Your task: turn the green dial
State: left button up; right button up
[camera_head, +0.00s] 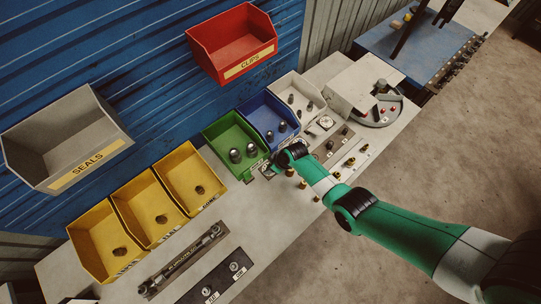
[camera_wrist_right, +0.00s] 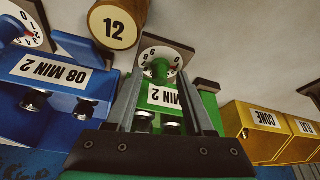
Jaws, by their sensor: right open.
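The green dial (camera_wrist_right: 160,66) is in the right wrist view, a green knob over a white numbered face (camera_wrist_right: 160,52) with a red mark. It stands by the green bin (camera_head: 234,143), whose label reads "MIN 2". My right gripper (camera_wrist_right: 160,78) is open, its two dark fingers either side of the knob in that view. I cannot tell whether they touch it. In the head view my right gripper (camera_head: 268,168) is low over the bench in front of the green bin and hides most of the dial. My left gripper is not in view.
A blue bin (camera_head: 268,117) with its own dial (camera_wrist_right: 22,28) is beside the green bin. A brass cylinder marked 12 (camera_wrist_right: 114,24) is close by in the wrist view. Yellow bins (camera_head: 192,178) stand on the other side. Small brass fittings (camera_head: 316,198) stand near my right arm.

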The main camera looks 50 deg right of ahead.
jog(key=shift+w+f, duration=0.1)
jog(key=shift+c, duration=0.2)
grip_shut()
jog(key=shift+m, duration=0.4)
jog(key=shift+a+m+h, duration=0.1)
jog(key=shift+m+h, duration=0.4)
jog(key=shift+m, duration=0.4)
jog(key=shift+f+m+h, duration=0.1)
jog(key=shift+m+h, duration=0.5)
jog(key=shift+m, duration=1)
